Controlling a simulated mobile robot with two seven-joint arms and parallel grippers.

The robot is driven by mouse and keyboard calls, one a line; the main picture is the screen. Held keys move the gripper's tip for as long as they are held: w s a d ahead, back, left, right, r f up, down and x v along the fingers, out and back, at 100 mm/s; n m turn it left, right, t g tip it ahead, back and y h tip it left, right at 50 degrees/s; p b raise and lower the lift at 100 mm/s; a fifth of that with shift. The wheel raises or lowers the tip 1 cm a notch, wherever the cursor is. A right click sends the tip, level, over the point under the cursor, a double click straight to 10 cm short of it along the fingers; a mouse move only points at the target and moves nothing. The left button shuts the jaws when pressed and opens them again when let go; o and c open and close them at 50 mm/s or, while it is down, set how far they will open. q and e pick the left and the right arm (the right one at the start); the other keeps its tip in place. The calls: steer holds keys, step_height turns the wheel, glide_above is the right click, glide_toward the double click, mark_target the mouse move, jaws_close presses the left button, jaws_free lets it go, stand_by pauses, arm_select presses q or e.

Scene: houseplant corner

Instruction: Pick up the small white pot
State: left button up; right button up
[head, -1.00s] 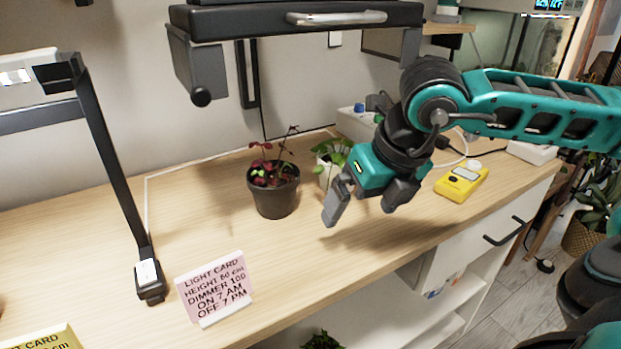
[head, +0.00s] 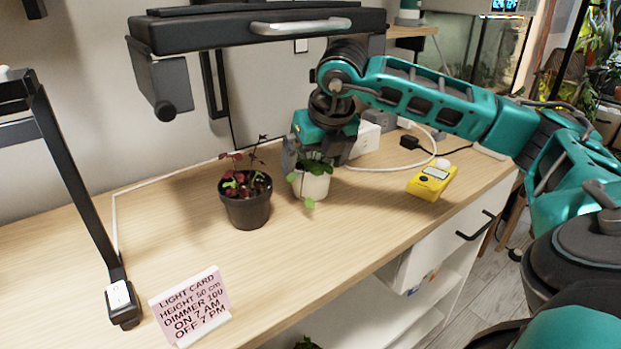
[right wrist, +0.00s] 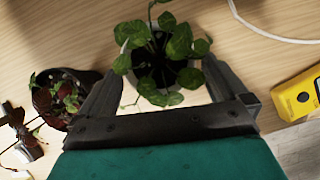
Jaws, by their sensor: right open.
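The small white pot (head: 312,186) holds a green leafy plant and stands upright on the wooden bench. My right gripper (head: 311,163) is over it from behind and above, its fingers open. In the right wrist view, the white pot (right wrist: 173,100) with its leaves is between the two open fingers (right wrist: 162,84), one on each side. Leaves hide part of the rim, and I cannot tell whether either finger touches the pot. My left gripper is not in view.
A dark pot (head: 246,211) with a red-leaved plant stands close on the left. A yellow meter (head: 432,182) lies to the right, with a white cable behind. A lamp bar (head: 258,32) hangs above. A pink light card (head: 190,308) stands in front.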

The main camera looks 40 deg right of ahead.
mark_target(312, 170)
steer(key=b+x, duration=0.1)
steer(key=x, duration=0.4)
steer(key=shift+c, duration=0.2)
steer(key=c, duration=0.9)
steer(key=shift+c, duration=0.2)
